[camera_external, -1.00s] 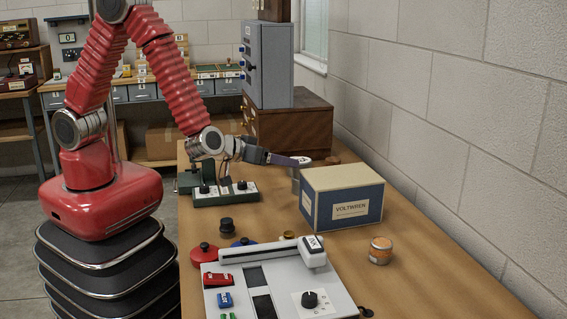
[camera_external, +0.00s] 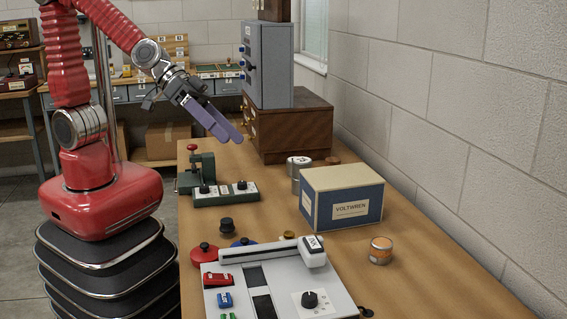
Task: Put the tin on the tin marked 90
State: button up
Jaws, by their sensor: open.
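A grey metal tin (camera_external: 299,161) with a pale, marked lid stands upright behind the left end of the VOLTWREN box. The mark on the lid is too small to read. My gripper (camera_external: 231,138) is open and empty, with its two purple fingers pointing down to the right. It is in the air to the upper left of the tins, apart from them. An orange-labelled tin (camera_external: 380,251) stands alone to the right of the box.
The VOLTWREN box (camera_external: 343,199) stands in front of the tins. A brown lidded round thing (camera_external: 332,160) is just behind them. A green device (camera_external: 225,194) lies to their left, a grey control panel (camera_external: 330,288) nearer. A wooden chest (camera_external: 293,130) stands behind. The bench's right side is mostly clear.

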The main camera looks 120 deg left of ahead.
jog(key=s+d+r+m+g+h, duration=0.2)
jog(key=s+d+m, duration=0.3)
jog(key=s, duration=0.7)
jog(key=s+g+y, duration=0.1)
jog(key=s+g, duration=0.2)
jog(key=s, duration=0.9)
jog(key=shift+a+f+m, duration=0.15)
jog(key=shift+a+m, duration=0.1)
jog(key=shift+m, duration=0.15)
